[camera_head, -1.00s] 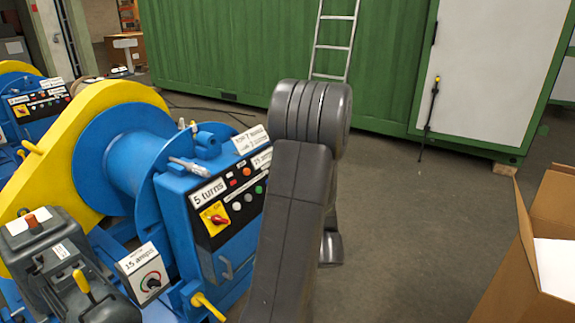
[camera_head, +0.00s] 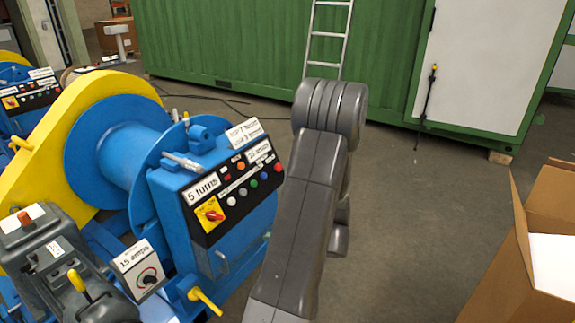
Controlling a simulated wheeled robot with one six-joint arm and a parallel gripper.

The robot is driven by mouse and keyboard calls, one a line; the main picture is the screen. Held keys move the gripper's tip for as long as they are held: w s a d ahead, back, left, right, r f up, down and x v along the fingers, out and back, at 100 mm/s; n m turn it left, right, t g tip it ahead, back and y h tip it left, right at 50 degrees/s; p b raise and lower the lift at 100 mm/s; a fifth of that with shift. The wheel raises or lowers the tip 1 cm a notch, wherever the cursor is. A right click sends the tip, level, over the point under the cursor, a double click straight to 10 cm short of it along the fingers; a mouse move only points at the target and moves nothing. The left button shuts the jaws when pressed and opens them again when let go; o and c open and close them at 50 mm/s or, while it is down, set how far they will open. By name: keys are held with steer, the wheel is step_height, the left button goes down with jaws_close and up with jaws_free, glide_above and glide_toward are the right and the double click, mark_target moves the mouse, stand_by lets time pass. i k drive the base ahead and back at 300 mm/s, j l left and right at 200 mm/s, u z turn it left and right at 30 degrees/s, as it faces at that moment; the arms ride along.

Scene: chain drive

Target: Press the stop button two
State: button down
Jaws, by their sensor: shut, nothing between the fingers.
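The blue winch (camera_head: 110,165) on the left has a black control panel (camera_head: 211,238) on its box. The panel has a row of round buttons: a white button (camera_head: 231,201), a green button (camera_head: 254,184), a blue button (camera_head: 265,175) and a red button (camera_head: 278,167) at the right end among them. A red rotary switch (camera_head: 213,215) sits on a yellow plate at the lower left. No readable label shows which button is stop button two.
A "15 amps" dial box (camera_head: 139,268) and a yellow handle (camera_head: 205,301) stand before the panel. A second winch (camera_head: 30,95) is farther left. An open cardboard box (camera_head: 490,270) is at right. Grey floor (camera_head: 420,220) is clear between arm and box.

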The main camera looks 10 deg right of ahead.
mark_target(278, 167)
steer(key=i+l+z, duration=0.1)
steer(key=i, duration=0.35)
steer(key=i+l, duration=0.25)
steer(key=i, duration=0.15)
steer(key=i+l+z, duration=0.15)
steer(key=i, duration=0.3)
